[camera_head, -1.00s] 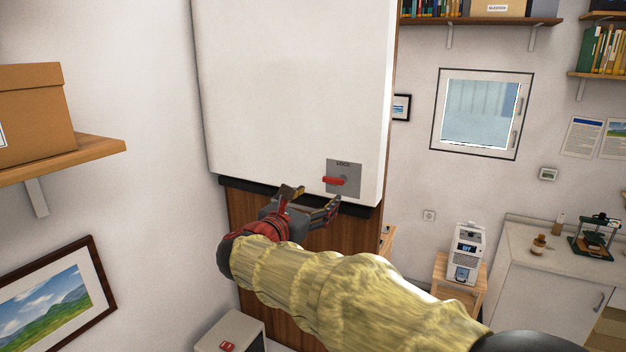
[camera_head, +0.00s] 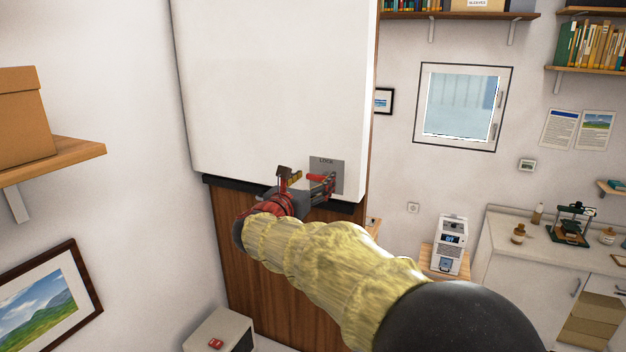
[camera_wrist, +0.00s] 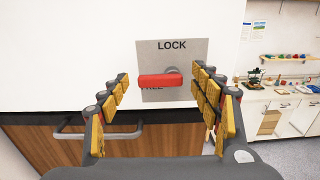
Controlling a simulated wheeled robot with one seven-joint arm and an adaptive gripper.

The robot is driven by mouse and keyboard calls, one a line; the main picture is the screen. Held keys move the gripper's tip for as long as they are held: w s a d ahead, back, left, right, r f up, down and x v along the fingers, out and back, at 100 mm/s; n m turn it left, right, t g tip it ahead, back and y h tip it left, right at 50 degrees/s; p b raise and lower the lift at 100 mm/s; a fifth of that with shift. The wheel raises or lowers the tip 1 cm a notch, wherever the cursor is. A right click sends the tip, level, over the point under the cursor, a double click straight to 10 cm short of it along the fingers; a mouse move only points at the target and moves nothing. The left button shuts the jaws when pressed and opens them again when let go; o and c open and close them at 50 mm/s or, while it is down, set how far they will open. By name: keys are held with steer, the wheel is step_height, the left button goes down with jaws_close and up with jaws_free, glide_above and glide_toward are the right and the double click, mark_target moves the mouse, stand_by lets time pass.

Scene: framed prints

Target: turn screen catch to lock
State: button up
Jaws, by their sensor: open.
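The screen catch is a red handle (camera_wrist: 160,81) on a grey plate (camera_wrist: 190,53) at the lower right of the white screen panel (camera_head: 270,80). In the wrist view the handle lies level, pointing left from its round pivot. The plate reads LOCK above it and a partly hidden word, seemingly FREE, below it. The handle also shows in the head view (camera_head: 316,177). My gripper (camera_wrist: 159,82) is open, with one finger left and one right of the handle. In the wrist view the handle sits between the fingertips; I cannot tell whether they touch it.
A black bar (camera_head: 225,183) runs along the panel's lower edge, above a wooden board (camera_head: 240,250). A grey bar handle (camera_wrist: 98,133) shows below the catch. A shelf with a box (camera_head: 22,115) is at left. A counter (camera_head: 500,228) stands at right.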

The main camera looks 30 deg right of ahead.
steer(key=c, duration=1.2)
steer(key=shift+o, duration=0.2)
